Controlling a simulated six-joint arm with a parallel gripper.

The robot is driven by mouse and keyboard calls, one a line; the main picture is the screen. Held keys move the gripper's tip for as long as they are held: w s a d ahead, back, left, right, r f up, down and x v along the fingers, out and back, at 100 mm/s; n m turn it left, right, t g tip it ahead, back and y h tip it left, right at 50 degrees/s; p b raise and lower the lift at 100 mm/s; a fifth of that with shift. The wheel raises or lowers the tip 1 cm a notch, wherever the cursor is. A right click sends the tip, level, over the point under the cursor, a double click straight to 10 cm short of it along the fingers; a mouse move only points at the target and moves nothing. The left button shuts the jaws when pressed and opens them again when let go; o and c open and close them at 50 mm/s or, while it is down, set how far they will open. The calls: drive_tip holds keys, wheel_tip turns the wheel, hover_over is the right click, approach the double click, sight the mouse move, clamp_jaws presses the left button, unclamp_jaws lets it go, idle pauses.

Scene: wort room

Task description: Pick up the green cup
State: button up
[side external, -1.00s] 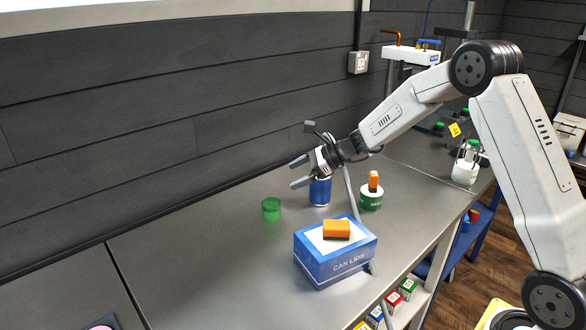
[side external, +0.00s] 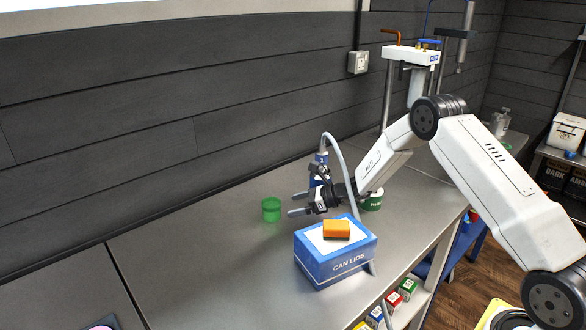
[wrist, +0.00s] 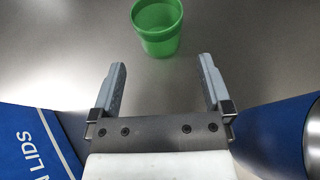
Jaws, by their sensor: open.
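The green cup (side external: 271,210) stands upright on the grey metal counter, to the left of my gripper in the side view. In the wrist view the cup (wrist: 157,28) is at the top, ahead of the fingertips and roughly midway between them. My gripper (side external: 293,204) is low over the counter, its fingers pointing left toward the cup. It also shows in the wrist view (wrist: 162,68), open, with nothing between its fingers. The cup and the fingers are apart.
A blue CAN LIDS box (side external: 335,262) with an orange sponge (side external: 336,229) on top stands in front of my gripper. A blue can (wrist: 285,140) is close on the wrist view's right. A white and green tub (side external: 372,201) is partly hidden behind my arm. Counter (side external: 200,260) left of the box is clear.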

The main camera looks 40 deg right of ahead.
sight(273, 210)
drive_tip(key=shift+w, duration=0.1)
drive_tip(key=shift+x, duration=1.2)
drive_tip(key=shift+a, duration=0.15)
drive_tip(key=shift+x, duration=2.5)
drive_tip(key=shift+f, duration=0.1)
drive_tip(key=c, duration=1.1)
